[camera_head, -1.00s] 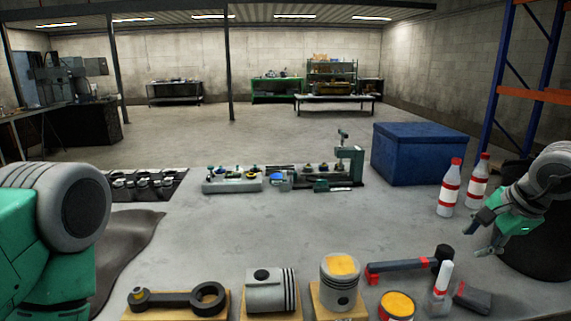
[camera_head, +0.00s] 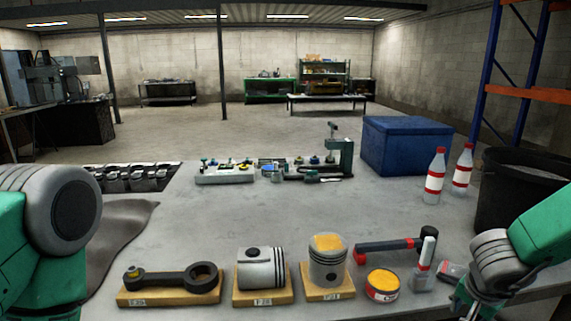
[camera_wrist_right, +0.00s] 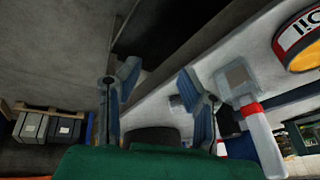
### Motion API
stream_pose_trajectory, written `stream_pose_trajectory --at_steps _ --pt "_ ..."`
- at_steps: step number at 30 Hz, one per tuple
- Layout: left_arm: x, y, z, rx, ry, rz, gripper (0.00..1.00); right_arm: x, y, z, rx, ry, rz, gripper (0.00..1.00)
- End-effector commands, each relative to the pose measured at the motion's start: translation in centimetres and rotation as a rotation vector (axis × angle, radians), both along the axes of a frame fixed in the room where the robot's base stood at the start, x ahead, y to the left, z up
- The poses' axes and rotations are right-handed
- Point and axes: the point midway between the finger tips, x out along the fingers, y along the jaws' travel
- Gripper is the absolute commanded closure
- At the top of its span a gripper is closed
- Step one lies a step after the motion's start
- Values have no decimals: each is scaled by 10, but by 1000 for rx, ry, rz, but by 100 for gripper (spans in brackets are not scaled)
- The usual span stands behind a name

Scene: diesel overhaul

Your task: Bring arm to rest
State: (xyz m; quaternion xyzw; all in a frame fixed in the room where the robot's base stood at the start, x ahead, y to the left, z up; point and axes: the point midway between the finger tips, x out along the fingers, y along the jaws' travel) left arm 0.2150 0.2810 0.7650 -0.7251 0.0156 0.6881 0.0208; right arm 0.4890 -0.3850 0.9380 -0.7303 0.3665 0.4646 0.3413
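My right arm (camera_head: 535,245) comes in from the right, and its wrist is bent down at the table's front right. My right gripper (camera_head: 470,303) points down there and is partly cut off by the lower picture edge. In the right wrist view its two fingers (camera_wrist_right: 158,90) stand apart with nothing between them.
A connecting rod (camera_head: 170,278), pistons (camera_head: 262,268) (camera_head: 328,262), a yellow-topped tin (camera_head: 382,284) and a red-black hammer (camera_head: 395,245) sit along the front. Two bottles (camera_head: 434,175) (camera_head: 463,168), a blue box (camera_head: 405,148) and a black bin (camera_head: 515,195) are at right. The table's middle is clear.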

Motion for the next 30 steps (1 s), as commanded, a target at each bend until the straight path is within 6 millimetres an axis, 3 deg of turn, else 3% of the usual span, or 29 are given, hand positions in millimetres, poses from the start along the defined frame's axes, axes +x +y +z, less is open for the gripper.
stream_pose_trajectory --at_steps 1,6,12,15,19,30 --pt "0 0 -10 0 0 0 60 -15 4 -31 -55 34 72 66" --pt "0 0 -33 0 0 0 60 -79 26 -123 -198 125 407 66" --pt "0 0 -57 0 0 0 60 -180 68 -208 -165 242 825 66" --pt "0 0 -64 0 0 0 60 -225 85 -229 -102 294 966 66" --pt "0 0 -69 0 0 0 60 -263 97 -240 -35 339 1069 66" --pt "0 0 -69 0 0 0 60 -263 97 -240 -35 339 1069 66"
